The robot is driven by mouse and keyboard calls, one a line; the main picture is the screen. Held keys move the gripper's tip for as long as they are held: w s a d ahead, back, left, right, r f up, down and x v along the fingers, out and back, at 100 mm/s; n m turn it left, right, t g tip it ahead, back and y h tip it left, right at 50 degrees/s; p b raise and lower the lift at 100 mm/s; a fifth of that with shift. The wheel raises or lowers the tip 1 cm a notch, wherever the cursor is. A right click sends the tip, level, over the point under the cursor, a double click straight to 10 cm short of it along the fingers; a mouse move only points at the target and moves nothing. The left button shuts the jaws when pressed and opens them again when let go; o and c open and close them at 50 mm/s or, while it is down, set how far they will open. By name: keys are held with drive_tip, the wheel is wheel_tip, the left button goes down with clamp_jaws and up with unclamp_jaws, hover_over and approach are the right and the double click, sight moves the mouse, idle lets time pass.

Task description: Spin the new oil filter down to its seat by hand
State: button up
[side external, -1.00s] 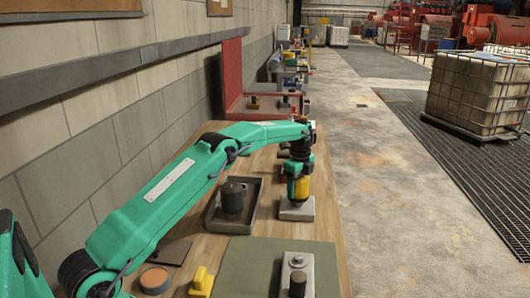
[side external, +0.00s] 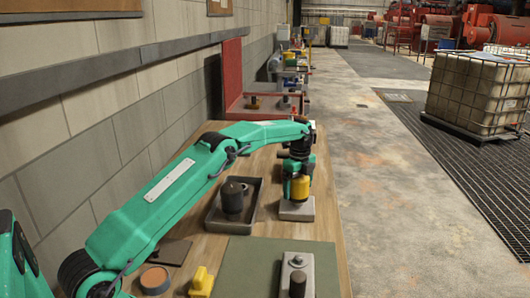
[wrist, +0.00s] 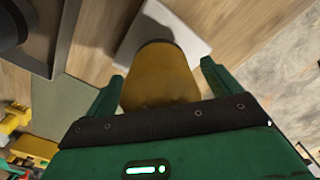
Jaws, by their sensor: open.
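The yellow oil filter (side external: 300,189) stands upright on a pale block (side external: 297,212) in the side view. It also shows in the wrist view (wrist: 160,75), with the pale block (wrist: 195,40) behind it. My gripper (side external: 297,178) is over the filter from above. In the wrist view my gripper (wrist: 163,85) is open, with one green finger on each side of the filter and a visible gap at the right finger. Whether the left finger touches it I cannot tell. The filter's lower end and any gap at its seat are hidden.
A dark cylinder (side external: 232,197) stands in a grey tray (side external: 240,227) to the left. A green mat (side external: 250,262) and another pale block with a dark post (side external: 297,282) lie nearer the camera. A yellow part (side external: 201,281) and a round tin (side external: 155,279) are at the lower left.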

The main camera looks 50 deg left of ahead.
drive_tip(key=shift+r, duration=3.9)
drive_tip(key=n, duration=0.6)
drive_tip(key=shift+d, duration=0.1)
drive_tip(key=shift+f, duration=0.25)
drive_tip(key=shift+f, duration=3.75)
